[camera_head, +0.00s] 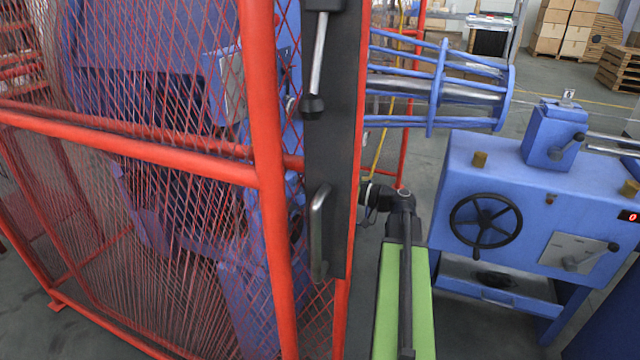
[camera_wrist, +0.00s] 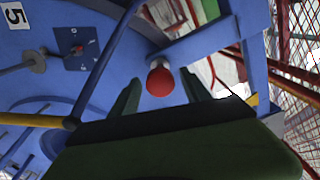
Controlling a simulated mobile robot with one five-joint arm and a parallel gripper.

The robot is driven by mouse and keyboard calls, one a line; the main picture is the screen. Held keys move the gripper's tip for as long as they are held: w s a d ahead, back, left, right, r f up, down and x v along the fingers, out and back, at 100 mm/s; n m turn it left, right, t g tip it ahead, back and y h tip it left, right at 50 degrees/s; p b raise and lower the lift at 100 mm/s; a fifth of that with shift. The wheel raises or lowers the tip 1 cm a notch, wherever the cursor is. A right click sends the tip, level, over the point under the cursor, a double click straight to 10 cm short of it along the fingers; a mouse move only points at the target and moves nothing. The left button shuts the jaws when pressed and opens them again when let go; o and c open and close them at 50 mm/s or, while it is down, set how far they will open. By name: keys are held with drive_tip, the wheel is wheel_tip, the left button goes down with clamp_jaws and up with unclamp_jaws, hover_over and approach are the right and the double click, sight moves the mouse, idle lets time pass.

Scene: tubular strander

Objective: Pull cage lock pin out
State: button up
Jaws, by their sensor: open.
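A round red knob (camera_wrist: 159,84) on a short grey stem shows in the wrist view, in front of blue machine parts. It looks like the head of the cage lock pin. My gripper (camera_wrist: 161,77) is open, with one dark finger on each side of the knob. I see gaps between the fingers and the knob, but how deep the knob sits between them is unclear. In the head view, my gripper and the knob are hidden behind the red-framed guard and its dark post.
A red mesh guard (camera_head: 150,151) with a dark handle post (camera_head: 330,150) stands close to my arm in the head view. A blue machine with a black handwheel (camera_head: 486,221) is at the right. A blue bar (camera_wrist: 107,65) crosses near my gripper in the wrist view.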

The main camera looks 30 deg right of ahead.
drive_tip(key=v, duration=1.7)
drive_tip(key=shift+s, duration=0.25)
drive_tip(key=shift+d, duration=0.1)
